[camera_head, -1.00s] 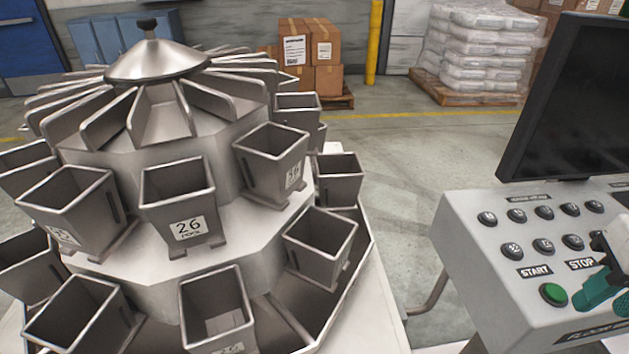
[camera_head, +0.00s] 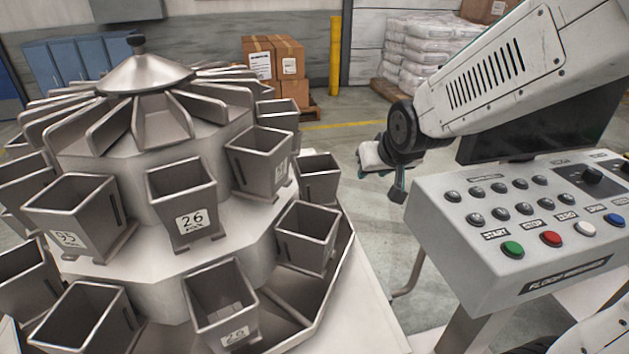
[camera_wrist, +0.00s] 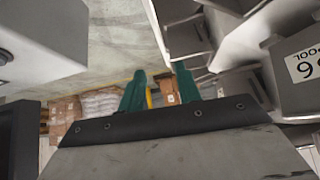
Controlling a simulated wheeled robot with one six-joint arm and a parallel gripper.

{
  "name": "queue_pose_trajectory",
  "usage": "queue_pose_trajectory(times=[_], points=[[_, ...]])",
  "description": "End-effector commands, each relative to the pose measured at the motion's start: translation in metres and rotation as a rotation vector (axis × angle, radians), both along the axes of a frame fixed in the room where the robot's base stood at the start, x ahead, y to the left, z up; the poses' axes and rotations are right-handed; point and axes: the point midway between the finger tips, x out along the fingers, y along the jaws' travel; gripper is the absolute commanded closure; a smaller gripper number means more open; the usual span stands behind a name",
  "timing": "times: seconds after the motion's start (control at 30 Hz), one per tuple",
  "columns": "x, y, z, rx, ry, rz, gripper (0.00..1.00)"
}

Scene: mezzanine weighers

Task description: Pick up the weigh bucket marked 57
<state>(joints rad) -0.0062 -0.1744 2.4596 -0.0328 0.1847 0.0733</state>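Grey metal weigh buckets hang in tiers around the weigher (camera_head: 140,185). I cannot read 57 on any of them. One upper bucket (camera_head: 182,205) reads 26, and the bucket to its left (camera_head: 75,215) seems to read 95. A lower bucket (camera_head: 220,300) has a label like 29. The label on the upper right bucket (camera_head: 258,160) is turned too far to read. My gripper (camera_head: 388,180) is in the gap between weigher and control panel, apart from the buckets. Its green fingers (camera_wrist: 160,90) are spread and empty in the wrist view.
The control panel (camera_head: 530,235) with buttons stands at the right, a dark monitor (camera_head: 520,145) behind it. Cartons (camera_head: 275,65), a yellow post (camera_head: 335,55) and stacked white sacks (camera_head: 415,50) are at the back. Open floor lies between.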

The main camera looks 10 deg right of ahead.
Motion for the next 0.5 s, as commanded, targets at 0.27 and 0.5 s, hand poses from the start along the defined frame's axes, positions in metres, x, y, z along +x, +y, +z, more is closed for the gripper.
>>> queue_pose_trajectory(times=[0.27, 0.5], points=[[0.109, 0.006, -0.060, 0.030, -0.322, -0.002, 0.66], [0.140, 0.010, -0.082, 0.053, -0.480, 0.001, 0.66]])
